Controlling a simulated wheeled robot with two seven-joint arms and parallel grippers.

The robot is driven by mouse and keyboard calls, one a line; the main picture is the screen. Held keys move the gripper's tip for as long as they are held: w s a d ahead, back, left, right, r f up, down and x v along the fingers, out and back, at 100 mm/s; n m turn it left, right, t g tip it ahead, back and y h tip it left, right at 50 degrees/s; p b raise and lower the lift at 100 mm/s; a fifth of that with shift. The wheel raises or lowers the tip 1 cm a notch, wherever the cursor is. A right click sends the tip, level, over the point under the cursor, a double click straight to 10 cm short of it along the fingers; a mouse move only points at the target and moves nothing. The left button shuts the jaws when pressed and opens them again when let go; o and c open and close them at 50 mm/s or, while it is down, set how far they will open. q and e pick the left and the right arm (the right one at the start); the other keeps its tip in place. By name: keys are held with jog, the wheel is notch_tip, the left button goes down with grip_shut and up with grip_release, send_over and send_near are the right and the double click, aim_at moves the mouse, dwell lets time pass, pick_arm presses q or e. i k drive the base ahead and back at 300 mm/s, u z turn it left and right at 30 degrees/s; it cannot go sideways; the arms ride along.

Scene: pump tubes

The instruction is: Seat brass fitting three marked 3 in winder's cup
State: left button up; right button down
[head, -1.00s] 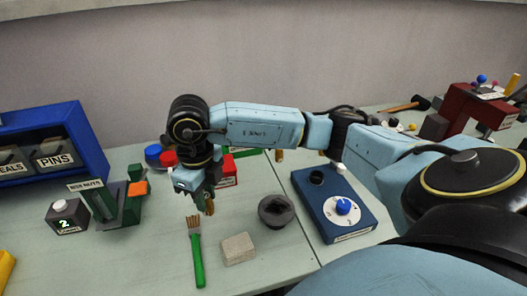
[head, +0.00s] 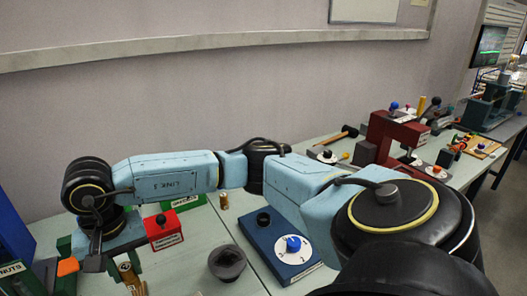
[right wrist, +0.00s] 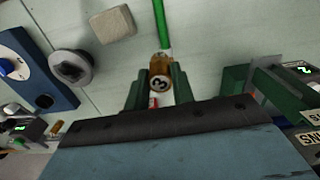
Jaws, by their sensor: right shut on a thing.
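Brass fitting three (right wrist: 159,82), with a dark 3 on its pale end face, sits between the green fingers of my right gripper (right wrist: 158,88) in the right wrist view. The gripper is shut on it. In the head view, the fitting (head: 126,268) shows below my right gripper (head: 122,272) at lower left. The winder is a blue box (head: 262,240) with a white dial and blue knob. Its round black cup (head: 263,218) is at its far left corner and looks empty. The gripper is well left of the winder. My left gripper is not in view.
A grey round flanged part (head: 227,262) stands between gripper and winder. A red labelled box (head: 163,230) is close behind the hand. A tan block (right wrist: 110,25) and green brush handle (right wrist: 161,25) lie on the bench.

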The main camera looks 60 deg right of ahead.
aim_at(262, 219)
jog(key=u, duration=2.05)
jog(key=k, duration=1.65)
jog(key=z, duration=1.45)
